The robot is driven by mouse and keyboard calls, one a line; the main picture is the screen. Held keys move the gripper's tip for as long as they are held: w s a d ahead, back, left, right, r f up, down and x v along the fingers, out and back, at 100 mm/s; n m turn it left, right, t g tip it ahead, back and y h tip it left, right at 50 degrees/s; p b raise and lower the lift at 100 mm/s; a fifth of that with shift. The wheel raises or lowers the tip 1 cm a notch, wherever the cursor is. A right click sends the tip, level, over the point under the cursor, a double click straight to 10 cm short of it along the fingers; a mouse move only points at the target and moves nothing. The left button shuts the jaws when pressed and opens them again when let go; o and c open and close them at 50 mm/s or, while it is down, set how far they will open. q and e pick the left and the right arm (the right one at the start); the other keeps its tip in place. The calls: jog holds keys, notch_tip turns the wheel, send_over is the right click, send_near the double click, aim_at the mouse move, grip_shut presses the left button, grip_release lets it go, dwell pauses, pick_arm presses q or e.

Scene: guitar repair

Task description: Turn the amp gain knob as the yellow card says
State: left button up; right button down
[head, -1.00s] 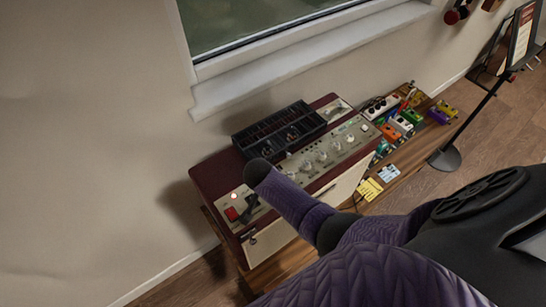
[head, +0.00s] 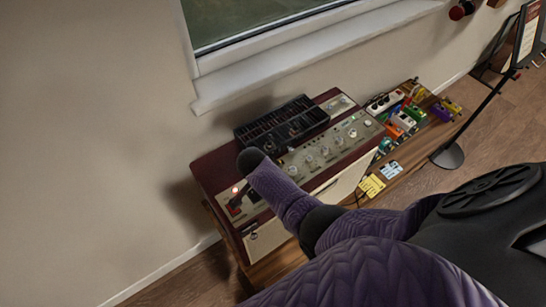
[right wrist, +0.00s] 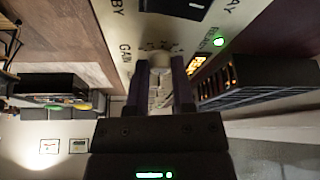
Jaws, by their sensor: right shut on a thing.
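The amp (head: 212,170) is a dark red cabinet with a pale control panel and a row of knobs. In the right wrist view, my right gripper (right wrist: 160,72) is shut on the pale gain knob (right wrist: 158,58), with a finger on each side. The word GAIN is printed beside it. My forearm covers part of the panel's left end in the head view. The knob's pointer and setting cannot be read. The yellow card (head: 371,186) lies right of the amp; its writing is too small to read. My left gripper is not in view.
A blue card (head: 392,169) and several coloured pedals (head: 404,121) are on the wooden bench to the right.

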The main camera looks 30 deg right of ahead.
jog(key=shift+w+r, duration=0.1)
jog(key=shift+c, duration=2.4)
grip_release()
jog(key=shift+d, duration=0.1)
jog(key=p+v, duration=0.3)
jog(key=v, duration=0.7)
jog(key=shift+p, duration=0.3)
